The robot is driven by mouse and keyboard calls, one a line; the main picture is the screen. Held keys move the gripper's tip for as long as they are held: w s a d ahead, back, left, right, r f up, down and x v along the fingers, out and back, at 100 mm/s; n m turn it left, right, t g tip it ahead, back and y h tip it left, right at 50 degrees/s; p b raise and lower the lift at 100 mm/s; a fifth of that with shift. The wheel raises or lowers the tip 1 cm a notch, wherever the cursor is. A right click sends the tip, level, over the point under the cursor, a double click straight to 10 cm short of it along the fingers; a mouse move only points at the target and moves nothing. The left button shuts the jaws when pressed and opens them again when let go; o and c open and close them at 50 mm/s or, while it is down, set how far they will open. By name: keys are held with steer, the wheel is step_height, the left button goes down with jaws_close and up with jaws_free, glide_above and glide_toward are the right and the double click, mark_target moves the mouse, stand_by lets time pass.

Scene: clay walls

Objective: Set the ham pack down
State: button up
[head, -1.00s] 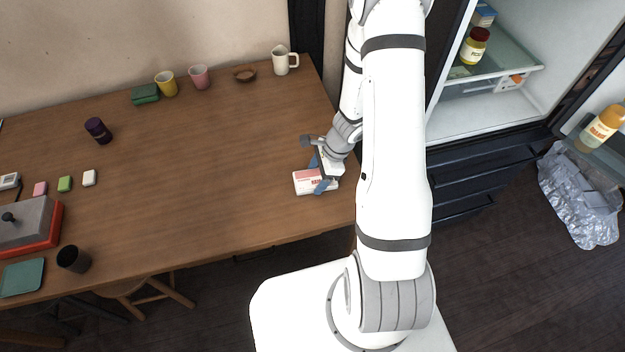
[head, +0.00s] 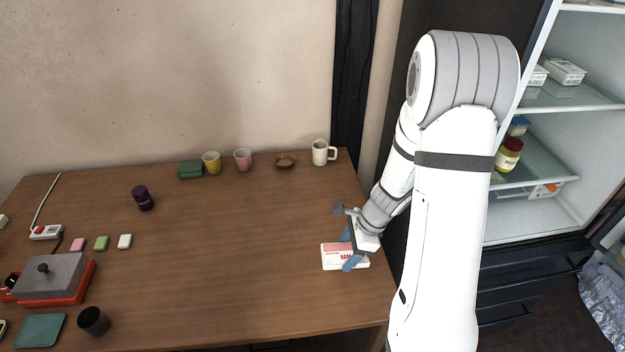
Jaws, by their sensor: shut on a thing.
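The ham pack (head: 334,257) is a flat white and pink pack with red lettering. It is at the right end of the wooden table (head: 230,255), near the table's right edge. My gripper (head: 350,250) is shut on it from above, with blue fingers across its right part. The fingers and wrist hide some of the pack. The pack looks level and at or very close to the tabletop; I cannot tell whether it touches.
A white mug (head: 320,153), a brown bowl (head: 285,162), a pink cup (head: 243,160) and a yellow cup (head: 212,163) stand along the back. A dark purple jar (head: 143,198) stands left. The table's middle is clear. An open fridge (head: 535,215) is at the right.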

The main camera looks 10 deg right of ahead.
steer(key=shift+w+a+n+g, duration=0.25)
steer(key=shift+w+n+g, duration=0.15)
steer(key=shift+n, duration=0.4)
steer(key=w+n+g, duration=0.1)
steer(key=n, duration=0.1)
steer(key=w+n+h, duration=0.1)
steer(key=n, duration=0.2)
steer(key=w+a+f+n+g, duration=0.1)
steer(key=n, duration=0.1)
steer(key=shift+n+g, duration=0.3)
steer(key=shift+n, duration=0.1)
steer(key=shift+w+d+f+n+g+h, duration=0.1)
steer(key=shift+w+d+n+g+h, duration=0.15)
steer(key=shift+w+n+h, duration=0.85)
steer(key=shift+w+d+f+n+g+h, duration=0.1)
steer(key=shift+w+d+n+g, duration=0.1)
steer(key=shift+n, duration=1.85)
steer(key=shift+w+d+f+n+g+h, duration=0.2)
steer(key=shift+w+n+h, duration=0.4)
steer(key=shift+n, duration=0.95)
steer(key=shift+s+a+r, duration=0.1)
steer(key=shift+s, duration=0.05)
